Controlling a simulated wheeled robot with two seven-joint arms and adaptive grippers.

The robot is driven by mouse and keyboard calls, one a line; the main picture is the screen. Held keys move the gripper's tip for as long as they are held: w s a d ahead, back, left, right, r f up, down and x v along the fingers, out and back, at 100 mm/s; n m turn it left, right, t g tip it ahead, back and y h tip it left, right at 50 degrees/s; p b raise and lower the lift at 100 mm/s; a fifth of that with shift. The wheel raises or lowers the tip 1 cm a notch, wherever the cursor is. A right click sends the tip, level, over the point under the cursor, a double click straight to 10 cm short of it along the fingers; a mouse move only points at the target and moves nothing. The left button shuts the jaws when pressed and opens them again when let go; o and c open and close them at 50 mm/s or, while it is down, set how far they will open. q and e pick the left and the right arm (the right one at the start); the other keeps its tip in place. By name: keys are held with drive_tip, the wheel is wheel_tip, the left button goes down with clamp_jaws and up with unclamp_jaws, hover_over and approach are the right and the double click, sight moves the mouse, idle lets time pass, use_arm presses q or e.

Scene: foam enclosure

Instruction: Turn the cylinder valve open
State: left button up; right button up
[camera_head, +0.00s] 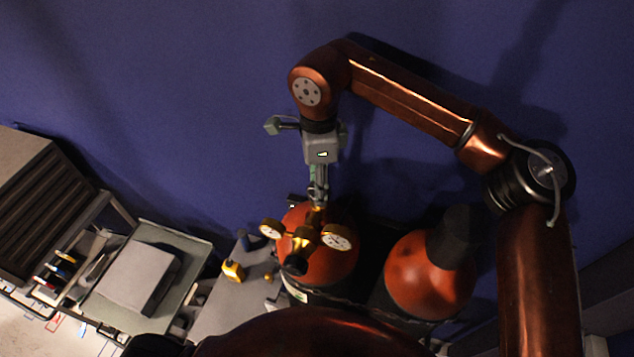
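A red-orange gas cylinder (333,262) stands upright near the wall. A brass regulator (303,243) with two round white-faced gauges, a left gauge (271,229) and a right gauge (337,237), sits at its top. My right arm comes in from the right and arches over the cylinders. My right gripper (318,197) points down at the brass cylinder valve (317,213), its fingertips at or just above it. The fingers look close together from this side, and I cannot tell whether they grip the valve. My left gripper is not in view.
A second red cylinder (418,278) with a dark cap (452,237) stands to the right. A small yellow device (233,270) is on a grey surface at left. A cart with a grey tray (201,247) and a drawer cabinet (35,200) stand further left. A blue wall (180,90) is behind.

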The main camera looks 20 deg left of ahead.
drive_tip(key=shift+w+r, duration=0.15)
drive_tip(key=shift+r, duration=0.1)
drive_tip(key=o, duration=0.8)
drive_tip(key=shift+d, duration=0.1)
drive_tip(key=o, duration=0.4)
drive_tip(key=shift+d+f, duration=0.1)
drive_tip(key=shift+f, duration=0.05)
drive_tip(key=shift+c, duration=0.2)
wheel_tip(320, 180, up, 12)
